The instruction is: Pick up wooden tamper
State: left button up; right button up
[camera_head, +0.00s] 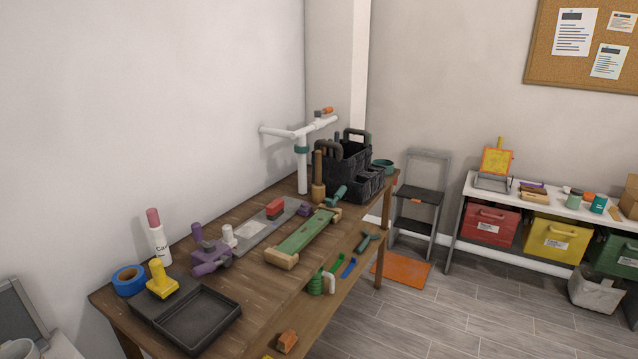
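A brown wooden tool that looks like the wooden tamper (319,178) stands upright toward the far end of the wooden workbench (262,290). It has a long handle and a wider foot. It stands just right of a white pipe post (302,175) and in front of a black tool caddy (352,165), close to both. A teal-handled tool (337,195) lies at its right near its foot. Neither of my grippers shows in this view.
On the bench are a green board with wooden ends (305,233), a grey plate (262,228), a purple clamp (208,252), a black tray (200,318), blue tape (129,280) and a white tube (158,240). A step stool (420,195) and a shelf (545,208) stand right. Floor between is mostly clear.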

aim_at(318, 187)
jog(key=i+l+u, duration=0.15)
jog(key=i+l, duration=0.2)
jog(key=i+l+u, duration=0.15)
jog(key=i+l, duration=0.15)
jog(key=l, duration=0.15)
